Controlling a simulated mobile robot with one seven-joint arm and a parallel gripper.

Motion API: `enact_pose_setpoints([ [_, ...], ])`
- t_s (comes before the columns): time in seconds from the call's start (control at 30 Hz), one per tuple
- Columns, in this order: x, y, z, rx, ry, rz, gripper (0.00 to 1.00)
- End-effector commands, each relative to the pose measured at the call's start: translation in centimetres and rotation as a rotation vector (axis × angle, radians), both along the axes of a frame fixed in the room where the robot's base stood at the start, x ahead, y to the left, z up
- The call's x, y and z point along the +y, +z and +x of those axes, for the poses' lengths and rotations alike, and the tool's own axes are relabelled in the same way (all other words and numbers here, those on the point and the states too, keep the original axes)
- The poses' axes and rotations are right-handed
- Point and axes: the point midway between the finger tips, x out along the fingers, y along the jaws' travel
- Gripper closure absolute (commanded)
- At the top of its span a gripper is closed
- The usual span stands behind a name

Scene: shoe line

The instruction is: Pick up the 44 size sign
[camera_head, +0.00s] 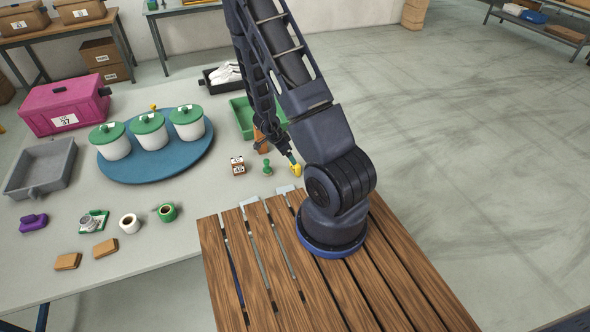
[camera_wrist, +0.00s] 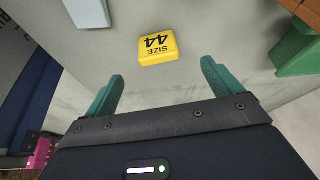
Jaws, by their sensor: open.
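The yellow 44 size sign (camera_wrist: 157,48) lies on the table in the wrist view, its black "SIZE 44" print facing up and upside down in that view. In the head view the yellow sign (camera_head: 296,170) sits near the table's right edge. My gripper (camera_wrist: 162,69) is open, its two teal fingers spread wide with nothing between them. The sign lies just beyond the fingertips, roughly centred between them and apart from both. In the head view my gripper (camera_head: 291,157) is right beside the sign and partly overlaps it.
A green stamp-like piece (camera_head: 267,166) and small printed boxes (camera_head: 238,165) stand left of the sign. A green tray (camera_head: 243,115) lies behind. A blue round board (camera_head: 160,172) carries lidded white pots. The slatted wooden top (camera_head: 240,270) is in front.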

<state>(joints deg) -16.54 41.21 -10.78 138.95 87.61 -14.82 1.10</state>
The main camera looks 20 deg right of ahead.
Motion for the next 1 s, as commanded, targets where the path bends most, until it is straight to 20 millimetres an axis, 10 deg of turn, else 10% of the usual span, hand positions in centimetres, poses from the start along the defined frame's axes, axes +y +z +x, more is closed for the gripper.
enact_pose_setpoints([
  [1.0,-3.0,-7.0,0.1,0.009,-0.012,-0.011,0.09],
])
